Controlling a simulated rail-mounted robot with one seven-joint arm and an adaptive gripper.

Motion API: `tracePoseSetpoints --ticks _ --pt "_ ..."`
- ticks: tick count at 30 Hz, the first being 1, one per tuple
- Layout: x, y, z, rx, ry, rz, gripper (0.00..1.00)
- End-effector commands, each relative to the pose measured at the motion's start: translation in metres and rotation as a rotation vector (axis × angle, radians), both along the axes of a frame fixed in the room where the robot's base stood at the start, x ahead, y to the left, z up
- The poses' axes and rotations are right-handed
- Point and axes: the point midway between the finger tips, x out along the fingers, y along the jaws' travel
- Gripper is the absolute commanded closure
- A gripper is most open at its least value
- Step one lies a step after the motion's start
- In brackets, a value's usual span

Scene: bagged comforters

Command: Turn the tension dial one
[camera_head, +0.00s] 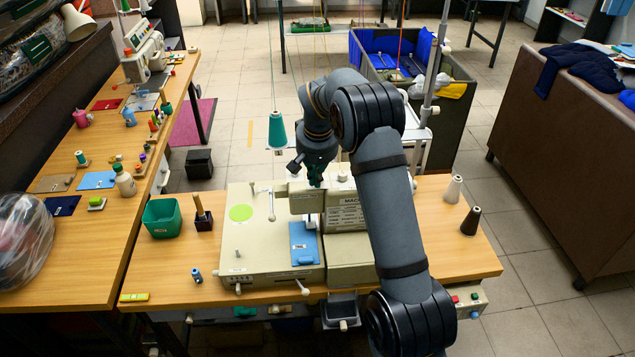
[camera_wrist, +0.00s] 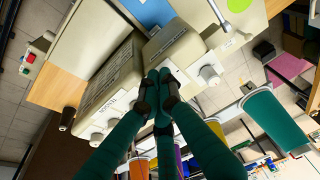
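The sewing machine (camera_head: 243,262) is a cream unit on the wooden table, with a blue pad (camera_head: 304,245) on its bed. Anything directly behind the tips is hidden. In the head view my gripper (camera_head: 315,182) hangs over the machine head, and my arm covers part of the machine.
A green bin (camera_head: 162,218) stands left of the machine.

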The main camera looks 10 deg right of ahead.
Motion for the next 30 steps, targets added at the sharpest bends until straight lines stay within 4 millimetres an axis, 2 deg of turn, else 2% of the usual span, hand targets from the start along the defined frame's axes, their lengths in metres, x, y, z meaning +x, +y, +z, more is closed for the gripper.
tracePoseSetpoints --ticks 1,11,24,30 --pt "0.005 -0.003 0.004 -0.004 -0.021 0.004 1.00" --pt "-0.002 -0.006 0.008 -0.008 -0.019 -0.002 1.00" --pt "-0.004 -0.005 0.060 -0.005 -0.012 -0.003 1.00" --pt "-0.005 -0.005 0.063 -0.005 -0.009 -0.003 1.00"
